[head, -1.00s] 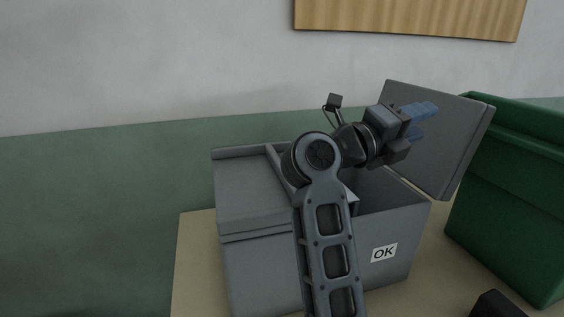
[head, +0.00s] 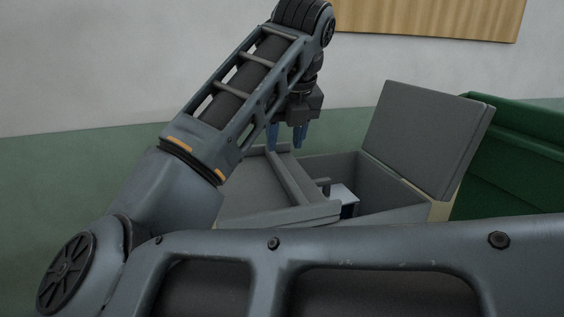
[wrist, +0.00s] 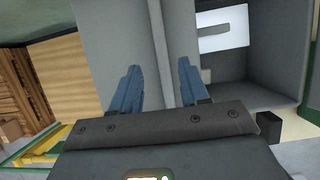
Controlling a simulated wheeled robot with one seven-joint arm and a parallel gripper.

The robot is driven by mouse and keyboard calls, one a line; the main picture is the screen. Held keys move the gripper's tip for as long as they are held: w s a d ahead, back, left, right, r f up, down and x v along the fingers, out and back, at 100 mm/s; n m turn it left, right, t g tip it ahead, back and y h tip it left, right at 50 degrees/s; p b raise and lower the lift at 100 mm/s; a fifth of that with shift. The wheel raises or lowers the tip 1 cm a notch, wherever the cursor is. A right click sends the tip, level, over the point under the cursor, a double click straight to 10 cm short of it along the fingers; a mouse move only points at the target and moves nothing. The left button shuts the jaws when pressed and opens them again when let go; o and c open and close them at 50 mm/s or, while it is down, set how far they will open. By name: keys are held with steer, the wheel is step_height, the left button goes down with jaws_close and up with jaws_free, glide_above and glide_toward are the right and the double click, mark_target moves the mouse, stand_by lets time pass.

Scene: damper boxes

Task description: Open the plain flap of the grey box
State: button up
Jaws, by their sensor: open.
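The grey box (head: 395,205) stands with its right flap (head: 425,130) raised and leaning outward. Its left flap (head: 245,195) lies flat and shut, with no marking that I can see; it also shows in the wrist view (wrist: 115,40). A raised ridge (wrist: 160,50) runs along that flap's inner edge, beside the open compartment. My gripper (head: 287,142) points down above the ridge, open and empty. In the wrist view its blue fingers (wrist: 158,85) appear on either side of the ridge. I cannot tell whether they touch it. My arm hides the box's front.
The open compartment holds a white piece (head: 343,193) with a dark part beside it. A green bin (head: 515,160) stands close on the right, behind the raised flap. A wooden panel (head: 430,15) hangs on the wall. A wooden surface (wrist: 60,75) shows at left in the wrist view.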

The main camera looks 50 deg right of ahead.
mark_target(281, 166)
steer(key=shift+x, duration=3.55)
steer(key=shift+s, duration=0.1)
jaws_close()
